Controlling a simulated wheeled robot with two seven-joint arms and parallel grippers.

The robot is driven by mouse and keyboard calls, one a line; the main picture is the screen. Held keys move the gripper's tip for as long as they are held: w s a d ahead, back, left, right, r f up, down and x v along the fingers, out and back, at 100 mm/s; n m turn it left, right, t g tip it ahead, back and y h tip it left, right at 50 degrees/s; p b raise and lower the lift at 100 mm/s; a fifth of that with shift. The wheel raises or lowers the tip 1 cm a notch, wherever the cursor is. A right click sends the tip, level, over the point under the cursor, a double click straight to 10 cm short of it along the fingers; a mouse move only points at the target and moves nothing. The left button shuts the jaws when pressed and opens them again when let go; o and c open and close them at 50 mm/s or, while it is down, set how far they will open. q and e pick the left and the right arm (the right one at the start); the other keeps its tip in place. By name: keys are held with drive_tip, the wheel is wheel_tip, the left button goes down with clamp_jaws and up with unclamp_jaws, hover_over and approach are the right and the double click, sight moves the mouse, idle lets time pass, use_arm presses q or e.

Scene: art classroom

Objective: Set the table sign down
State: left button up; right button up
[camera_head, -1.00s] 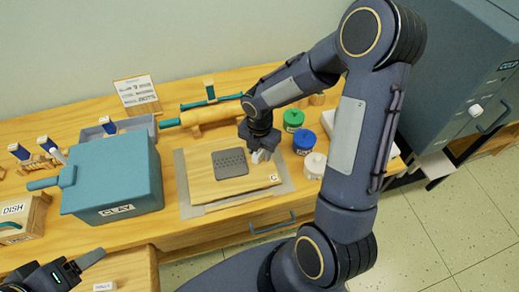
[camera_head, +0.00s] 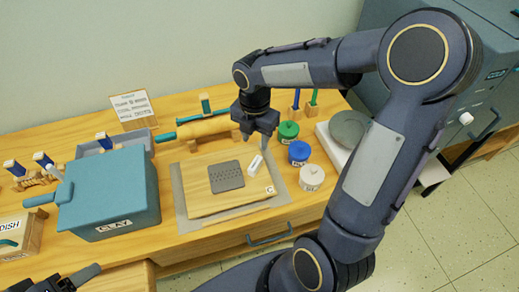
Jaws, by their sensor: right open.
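A small white block (camera_head: 256,164), perhaps the table sign, lies on the wooden board (camera_head: 215,203) near its right edge, beside a dark grey textured pad (camera_head: 226,177). Its face is too small to read. My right gripper (camera_head: 255,137) is open and empty, pointing down just above and behind the white block, apart from it. A printed card (camera_head: 131,106) leans on a wooden stand at the back of the table. Only a little of my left gripper (camera_head: 72,278) shows at the bottom left corner; its jaws are mostly cut off.
Green (camera_head: 288,132), blue (camera_head: 299,152) and white (camera_head: 311,177) lidded jars stand right of the board. A teal clay box (camera_head: 110,195) stands to its left. A rolling pin (camera_head: 203,129) lies behind it. A grey round lump (camera_head: 349,128) sits on a white slab at the right.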

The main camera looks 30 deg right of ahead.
drive_tip(key=s+a+r+m+t+y, duration=0.2)
drive_tip(key=s+m, duration=0.6)
drive_tip(key=m, duration=0.4)
drive_tip(key=s+a+r+m+t+y, duration=0.1)
drive_tip(key=s+a+r+m+t, duration=0.1)
drive_tip(key=s+m, duration=0.6)
wheel_tip(320, 180, up, 3)
drive_tip(key=m+t, duration=0.1)
drive_tip(key=m, duration=0.4)
drive_tip(key=shift+s+f+m+t+y, duration=0.2)
drive_tip(key=shift+s+m+t+y, duration=0.1)
drive_tip(key=shift+s+y, duration=0.1)
